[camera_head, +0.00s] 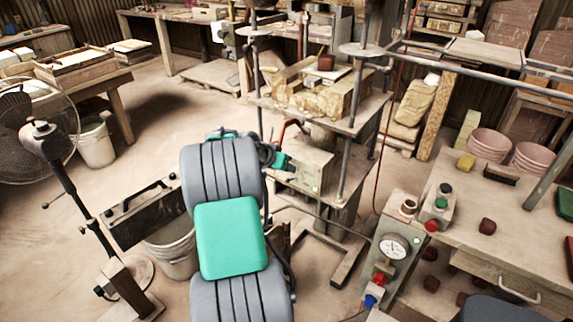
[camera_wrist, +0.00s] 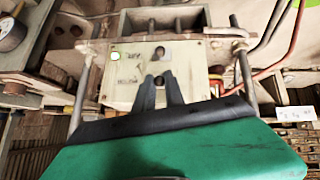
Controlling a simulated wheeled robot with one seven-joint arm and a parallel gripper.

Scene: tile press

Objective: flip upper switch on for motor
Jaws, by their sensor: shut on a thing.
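The control box (camera_head: 303,165) is a pale box on the press, with a small green lamp. In the wrist view, which looks upside down, its pale face plate (camera_wrist: 125,82) has two dark switches and inverted lettering. My gripper (camera_wrist: 160,77) is at the face plate, its two dark fingers closed around the switch lower in that picture, which is the upper switch (camera_wrist: 158,80). The fingers hide part of it. The other switch (camera_wrist: 160,52) is clear of the fingers. In the head view my gripper (camera_head: 281,161) reaches the box, its fingertips hard to see.
The press posts (camera_head: 345,165) and plates stand around and above the box. A pedestal with a gauge (camera_head: 393,247) and a workbench (camera_head: 480,210) are at the right. A fan (camera_head: 35,125) and a bucket (camera_head: 175,255) are at the left. A red hose (camera_wrist: 285,60) runs beside the box.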

